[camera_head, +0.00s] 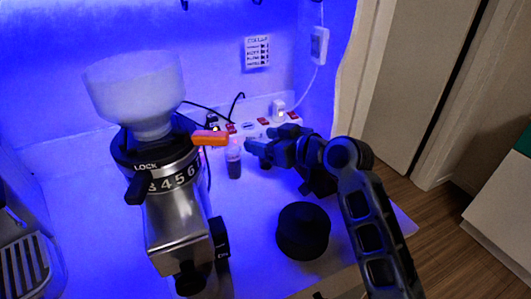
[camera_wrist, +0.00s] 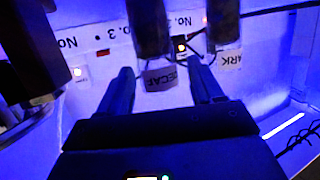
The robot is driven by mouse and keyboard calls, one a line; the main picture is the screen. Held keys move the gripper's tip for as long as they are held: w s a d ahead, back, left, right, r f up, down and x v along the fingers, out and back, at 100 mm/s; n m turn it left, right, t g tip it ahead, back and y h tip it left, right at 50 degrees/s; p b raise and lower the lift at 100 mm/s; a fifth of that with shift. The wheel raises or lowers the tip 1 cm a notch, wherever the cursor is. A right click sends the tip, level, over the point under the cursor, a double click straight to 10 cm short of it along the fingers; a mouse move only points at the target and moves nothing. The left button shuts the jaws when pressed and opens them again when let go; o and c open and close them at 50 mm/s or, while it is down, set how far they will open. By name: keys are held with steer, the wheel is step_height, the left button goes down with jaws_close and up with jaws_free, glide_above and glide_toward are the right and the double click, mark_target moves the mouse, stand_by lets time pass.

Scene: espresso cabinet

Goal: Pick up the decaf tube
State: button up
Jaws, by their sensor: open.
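In the wrist view the decaf tube (camera_wrist: 160,77) shows its pale label with dark lettering, and its darker body runs up to the top edge. My gripper (camera_wrist: 158,66) is open, with one finger on each side of this tube and gaps visible beside it. In the head view my gripper (camera_head: 265,145) is beside and slightly right of a small clear tube with dark contents (camera_head: 234,160) standing on the counter. I cannot read that tube's label there.
A second tube with a label ending in "ARK" (camera_wrist: 229,60) is close to the right finger in the wrist view. A grinder (camera_head: 172,190) with an orange-tipped part (camera_head: 210,138) stands left. A round black object (camera_head: 302,230) sits in front. Plugs and cables line the wall behind.

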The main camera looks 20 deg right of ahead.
steer(key=c, duration=1.1)
steer(key=shift+r, duration=0.1)
